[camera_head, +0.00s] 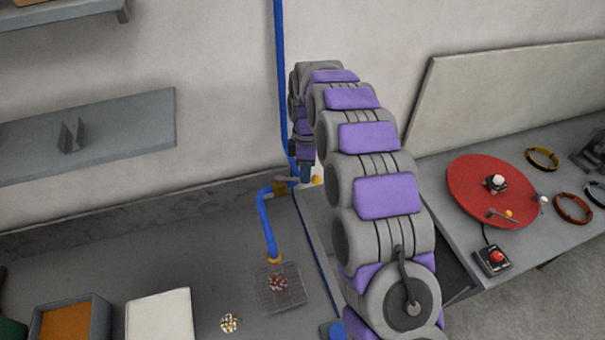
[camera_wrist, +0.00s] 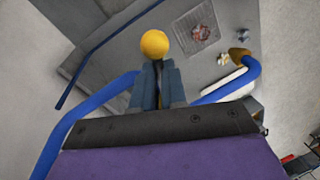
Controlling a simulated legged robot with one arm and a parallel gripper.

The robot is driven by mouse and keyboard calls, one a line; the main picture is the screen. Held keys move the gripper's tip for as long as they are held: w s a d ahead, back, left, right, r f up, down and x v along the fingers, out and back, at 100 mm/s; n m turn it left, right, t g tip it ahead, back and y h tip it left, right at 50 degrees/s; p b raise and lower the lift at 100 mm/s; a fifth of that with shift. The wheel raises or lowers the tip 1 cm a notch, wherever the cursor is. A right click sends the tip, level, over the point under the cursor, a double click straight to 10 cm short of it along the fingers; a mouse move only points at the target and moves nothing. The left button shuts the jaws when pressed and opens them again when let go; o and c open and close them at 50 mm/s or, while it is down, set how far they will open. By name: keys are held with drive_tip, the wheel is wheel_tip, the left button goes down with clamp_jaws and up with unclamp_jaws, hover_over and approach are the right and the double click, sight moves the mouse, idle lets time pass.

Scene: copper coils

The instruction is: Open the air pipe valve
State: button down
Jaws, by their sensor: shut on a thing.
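The blue air pipe (camera_head: 283,85) runs down the wall and bends to a hose with a brass nozzle (camera_head: 274,259). The brass valve (camera_head: 279,188) sits at the bend, with a thin lever reaching right to a yellow ball knob (camera_head: 316,180). My gripper (camera_head: 305,176) is at this lever, partly hidden by my arm. In the wrist view the yellow knob (camera_wrist: 154,44) stands just beyond the fingertips of my gripper (camera_wrist: 158,78). The fingers are shut on the valve lever behind the knob. The valve body is hidden there.
Below the nozzle lies a wire mesh (camera_head: 296,297) with a copper coil (camera_head: 278,283). Another coil (camera_head: 229,323) lies to its left. A wall shelf (camera_head: 120,130) is at the left. A red disc (camera_head: 475,175) and red button box (camera_head: 494,261) are on the right bench.

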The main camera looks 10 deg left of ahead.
drive_tip(key=shift+w+d+r, duration=0.15)
drive_tip(key=shift+w, duration=0.05)
drive_tip(key=c, duration=1.2)
unclamp_jaws()
drive_tip(key=shift+d, duration=0.15)
drive_tip(key=shift+o, duration=0.2)
drive_tip(key=w+r+p, duration=0.1)
drive_tip(key=r+p, duration=0.3)
drive_tip(key=r, duration=0.4)
drive_tip(key=w+r+p, duration=0.2)
drive_tip(key=r+p, duration=0.2)
drive_tip(key=r, duration=0.4)
drive_tip(key=shift+w+a+r, duration=0.25)
drive_tip(key=shift+a+r, duration=0.05)
drive_tip(key=shift+r, duration=0.1)
